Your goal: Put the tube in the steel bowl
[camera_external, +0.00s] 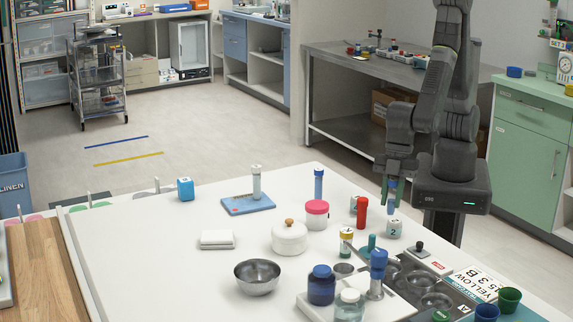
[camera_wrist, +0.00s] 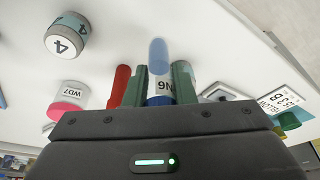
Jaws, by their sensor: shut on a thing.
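My gripper (camera_external: 391,194) is shut on a blue tube (camera_wrist: 159,68) with a white label. The tube stands between the two green fingers (camera_wrist: 160,90) in the wrist view. In the external view the tube (camera_external: 392,187) is held near the right back edge of the white table, by a white numbered block. I cannot tell exactly how far it is above the table. The steel bowl (camera_external: 257,286) sits on the table's front middle, to the left of and nearer the camera than my gripper. It looks empty and is not seen in the wrist view.
Between gripper and bowl stand a red tube (camera_external: 362,211), a pink-lidded jar (camera_external: 316,220) and a white lidded pot (camera_external: 289,240). Another blue tube (camera_external: 319,184) stands behind. Blue bottle (camera_external: 321,287) is right of the bowl. The table (camera_external: 160,265) is clear to the bowl's left.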

